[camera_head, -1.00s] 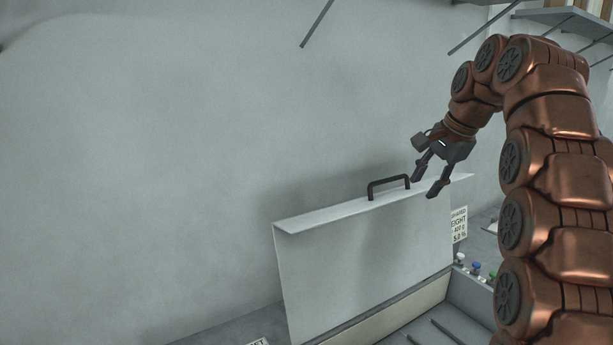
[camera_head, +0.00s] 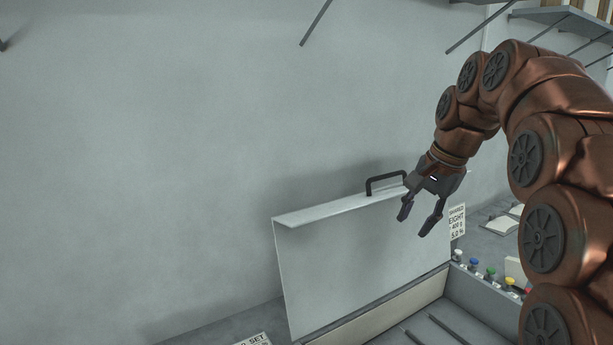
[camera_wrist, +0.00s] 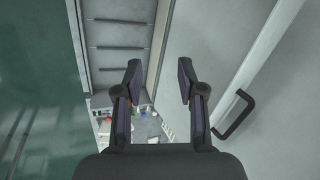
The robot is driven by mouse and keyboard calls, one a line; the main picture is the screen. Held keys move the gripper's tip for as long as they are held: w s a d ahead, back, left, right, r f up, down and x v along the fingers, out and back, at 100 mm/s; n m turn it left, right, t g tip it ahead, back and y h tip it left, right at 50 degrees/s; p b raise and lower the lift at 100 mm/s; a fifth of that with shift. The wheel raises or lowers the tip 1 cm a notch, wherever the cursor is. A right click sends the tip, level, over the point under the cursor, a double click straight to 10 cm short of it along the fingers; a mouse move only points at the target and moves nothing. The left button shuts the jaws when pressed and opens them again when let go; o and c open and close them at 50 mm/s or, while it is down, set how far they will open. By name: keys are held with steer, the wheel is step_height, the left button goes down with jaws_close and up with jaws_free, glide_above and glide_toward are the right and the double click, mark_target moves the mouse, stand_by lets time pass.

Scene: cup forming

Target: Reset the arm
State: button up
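My gripper (camera_head: 420,216) is open and empty, pointing down in front of the raised grey lid (camera_head: 345,275) in the head view. The lid stands upright with a black handle (camera_head: 386,183) on its top edge, just left of and behind my gripper. In the wrist view my gripper (camera_wrist: 157,82) shows its two fingers apart with nothing between them. The handle (camera_wrist: 235,115) is to the right of the fingers there and apart from them.
The open box (camera_head: 400,312) below the lid has dark bars inside. Coloured knobs (camera_head: 490,273) line its right edge. Printed signs (camera_head: 457,220) stand behind it, and a shelf (camera_head: 565,17) hangs at the upper right. The wall area at left is free.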

steer(key=s+a+f+n+g, duration=0.1)
steer(key=s+f+n, duration=0.2)
steer(key=s+f, duration=0.5)
steer(key=s+f+n+g+h+b, duration=0.1)
steer(key=s+f+n+g, duration=0.1)
steer(key=s+f, duration=0.6)
steer(key=s+a+f+n+g+h, duration=0.1)
steer(key=s+f+n, duration=0.3)
steer(key=s, duration=1.5)
step_height(320, 180, down, 4)
steer(key=shift+a+f, duration=0.1)
steer(key=shift+a, duration=0.25)
